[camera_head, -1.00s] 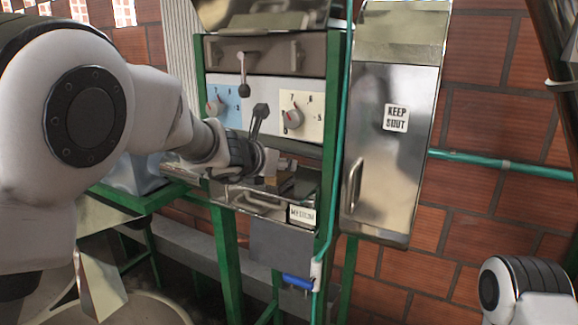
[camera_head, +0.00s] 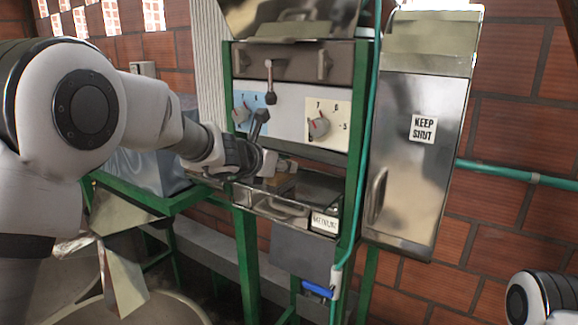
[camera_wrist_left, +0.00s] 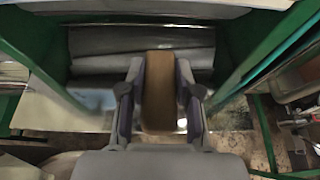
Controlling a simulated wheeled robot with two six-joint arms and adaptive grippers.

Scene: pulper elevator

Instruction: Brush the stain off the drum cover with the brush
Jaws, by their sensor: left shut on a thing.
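My left gripper (camera_head: 276,168) is shut on the brush, a brown wooden block (camera_wrist_left: 159,90) that stands out between its fingers in the left wrist view. In the head view only a small tan part of the brush (camera_head: 282,180) shows. The gripper is at the open middle of the green-framed machine, below the dials. A grey curved metal surface, seemingly the drum cover (camera_wrist_left: 130,42), lies beyond the brush in the wrist view. I cannot tell whether the brush touches it. I cannot make out the stain. My right gripper is out of view.
Dial panels (camera_head: 318,122) with levers sit above the gripper. A sign (camera_head: 325,222) and a metal tray with a handle (camera_head: 283,208) are below it. A metal cabinet (camera_head: 420,160) stands to the right. Green posts (camera_head: 356,150) flank the opening.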

